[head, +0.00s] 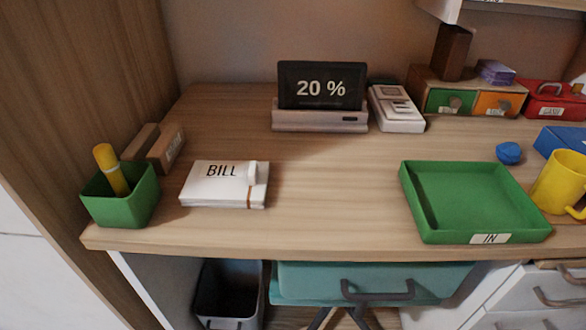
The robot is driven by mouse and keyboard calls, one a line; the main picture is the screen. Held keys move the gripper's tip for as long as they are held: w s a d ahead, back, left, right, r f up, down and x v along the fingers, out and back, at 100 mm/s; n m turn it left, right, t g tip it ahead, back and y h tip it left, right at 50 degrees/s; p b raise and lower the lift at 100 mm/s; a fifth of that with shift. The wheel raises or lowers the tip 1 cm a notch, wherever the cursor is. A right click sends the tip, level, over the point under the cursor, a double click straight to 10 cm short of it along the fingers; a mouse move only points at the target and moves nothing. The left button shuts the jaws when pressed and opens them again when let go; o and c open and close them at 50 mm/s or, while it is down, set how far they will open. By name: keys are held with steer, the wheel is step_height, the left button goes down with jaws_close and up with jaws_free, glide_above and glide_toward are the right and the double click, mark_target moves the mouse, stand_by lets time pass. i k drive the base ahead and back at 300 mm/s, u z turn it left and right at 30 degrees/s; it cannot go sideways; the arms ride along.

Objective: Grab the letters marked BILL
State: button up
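The letters marked BILL (220,186) are a small white stack with black lettering in the head view. They lie flat on the left part of the wooden desk (310,200). A small whitish roundish piece sits at the stack's right end, and I cannot tell what it is. A thin brown-orange band shows near its front right edge. My gripper is not in view.
A green cup (122,197) with a yellow stick stands left of the letters, before a brown block (165,150). A display reading 20 % (322,88) stands behind. An empty green IN tray (470,195) and yellow mug (560,182) are right. Desk between letters and tray is clear.

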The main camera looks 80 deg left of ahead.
mark_target(221, 184)
steer(key=u, duration=5.4)
steer(key=i, duration=2)
steer(key=z, duration=3.25)
